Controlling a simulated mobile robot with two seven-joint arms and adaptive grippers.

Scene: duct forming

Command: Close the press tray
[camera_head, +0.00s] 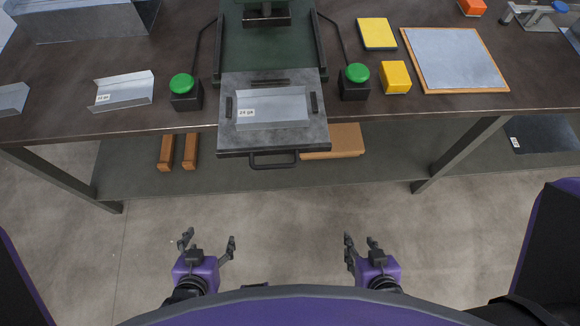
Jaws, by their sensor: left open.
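The press tray (230,134) is a grey metal plate pulled out toward me at the front of the green press (266,52). A labelled sheet metal piece (285,108) lies on it between dark stops. A dark handle (273,162) hangs at the tray's front edge, past the table edge. My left gripper (208,241) is open and empty, below and left of the handle and well apart from it. My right gripper (360,241) is also empty, below and right of the handle. Its fingers stand apart.
Two green push buttons on black boxes stand left (182,84) and right (357,74) of the tray. A bent sheet piece (124,90) lies at the left. A yellow block (395,76) and a bordered board (455,60) lie at the right. A lower shelf (240,180) holds wooden blocks.

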